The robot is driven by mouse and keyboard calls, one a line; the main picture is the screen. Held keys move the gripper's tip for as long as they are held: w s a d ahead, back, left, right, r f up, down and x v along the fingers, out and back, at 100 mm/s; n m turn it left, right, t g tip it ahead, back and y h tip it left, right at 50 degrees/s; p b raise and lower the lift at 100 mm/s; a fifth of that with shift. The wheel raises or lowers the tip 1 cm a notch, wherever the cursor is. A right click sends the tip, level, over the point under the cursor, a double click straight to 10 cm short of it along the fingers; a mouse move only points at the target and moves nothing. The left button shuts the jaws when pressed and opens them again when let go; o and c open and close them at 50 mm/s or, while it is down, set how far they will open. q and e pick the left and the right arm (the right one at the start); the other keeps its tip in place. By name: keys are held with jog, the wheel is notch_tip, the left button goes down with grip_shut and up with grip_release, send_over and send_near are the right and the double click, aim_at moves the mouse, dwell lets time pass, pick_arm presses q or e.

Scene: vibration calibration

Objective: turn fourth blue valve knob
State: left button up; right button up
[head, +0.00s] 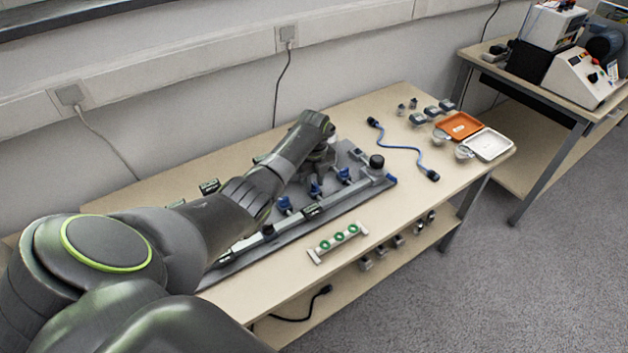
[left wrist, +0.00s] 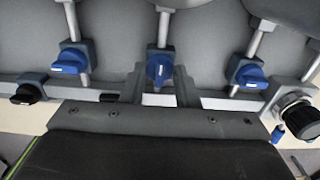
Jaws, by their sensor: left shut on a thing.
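Blue valve knobs sit on a grey pipe rig (head: 240,262) on the table. In the head view I see one knob (head: 284,205), a middle knob (head: 315,190) and a right knob (head: 344,175); my arm covers the left part of the rig. My left gripper (head: 317,180) is over the middle knob. In the left wrist view, the left gripper's fingers (left wrist: 160,82) stand on both sides of that middle knob (left wrist: 160,68), shut on it. Its handle is turned differently from the left knob (left wrist: 72,61) and right knob (left wrist: 246,73). My right gripper is not in view.
A black round knob (head: 377,161) is at the rig's right end. A blue cable (head: 402,148), orange tray (head: 460,126) and white tray (head: 488,144) lie further right. A white rack with green rings (head: 338,242) lies near the front edge. The wall is behind.

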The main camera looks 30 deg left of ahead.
pick_arm(q)
jog(key=shift+r, duration=0.1)
jog(key=shift+r+n+p, duration=0.1)
jog(key=shift+n+p, duration=0.6)
jog(key=shift+n, duration=0.1)
jog(key=shift+n+p, duration=0.8)
jog(key=shift+n, duration=0.4)
jog(key=n+p, duration=0.1)
jog(key=n, duration=0.2)
jog(key=shift+n+p, duration=0.3)
jog(key=shift+n, duration=0.1)
jog(key=n+p, duration=0.1)
jog(key=n, duration=0.1)
jog(key=shift+n, duration=0.3)
jog(key=n+p, duration=0.1)
jog(key=n, duration=0.3)
jog(key=shift+n, duration=1.7)
